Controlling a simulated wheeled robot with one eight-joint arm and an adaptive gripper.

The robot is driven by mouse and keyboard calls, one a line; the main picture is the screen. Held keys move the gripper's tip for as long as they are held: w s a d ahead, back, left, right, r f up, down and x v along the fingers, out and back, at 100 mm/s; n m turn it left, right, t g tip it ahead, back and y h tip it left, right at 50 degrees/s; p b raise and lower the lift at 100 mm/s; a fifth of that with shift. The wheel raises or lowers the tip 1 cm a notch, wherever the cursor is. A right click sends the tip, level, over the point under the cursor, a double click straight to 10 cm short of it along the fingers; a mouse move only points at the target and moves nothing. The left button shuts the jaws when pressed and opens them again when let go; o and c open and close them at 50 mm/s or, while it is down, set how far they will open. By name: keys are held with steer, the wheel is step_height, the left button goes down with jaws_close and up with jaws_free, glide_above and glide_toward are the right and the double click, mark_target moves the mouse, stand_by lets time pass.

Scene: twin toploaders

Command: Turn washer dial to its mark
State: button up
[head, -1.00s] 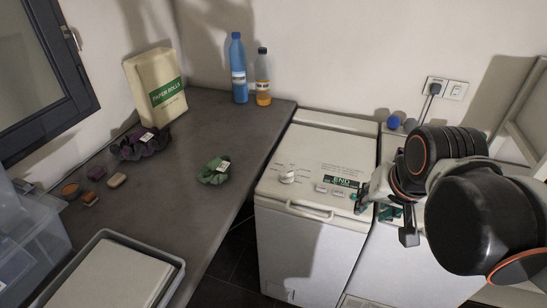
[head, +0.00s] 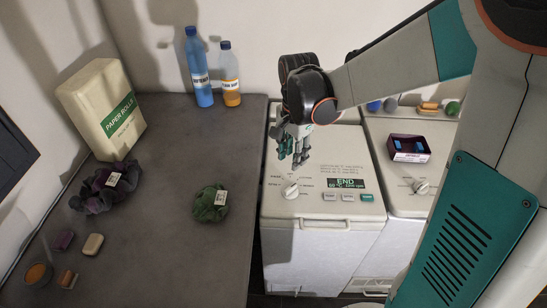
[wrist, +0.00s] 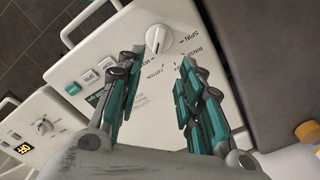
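The left top-loader has a white front panel with a white round dial (head: 290,189) ringed by small printed labels. In the wrist view the dial (wrist: 158,38) is near the top, with SPIN, RINSE and COTTON readable beside it. I cannot make out a separate mark. My gripper (head: 293,158) hangs just above and behind this dial, pointing down. In the wrist view my gripper (wrist: 157,62) has its two teal-and-grey fingers well apart, with nothing between them. The dial lies beyond the gap, apart from both fingers.
A second top-loader with its own dial (head: 421,187) stands at the right, a dark purple box (head: 408,148) on it. Buttons (head: 347,197) line the panel.

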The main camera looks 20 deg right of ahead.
mark_target(291, 187)
step_height(291, 187, down, 14)
steer(key=b, duration=0.4)
steer(key=shift+s+r, duration=0.1)
steer(key=shift+r, duration=0.15)
steer(key=shift+c, duration=0.5)
jaws_close()
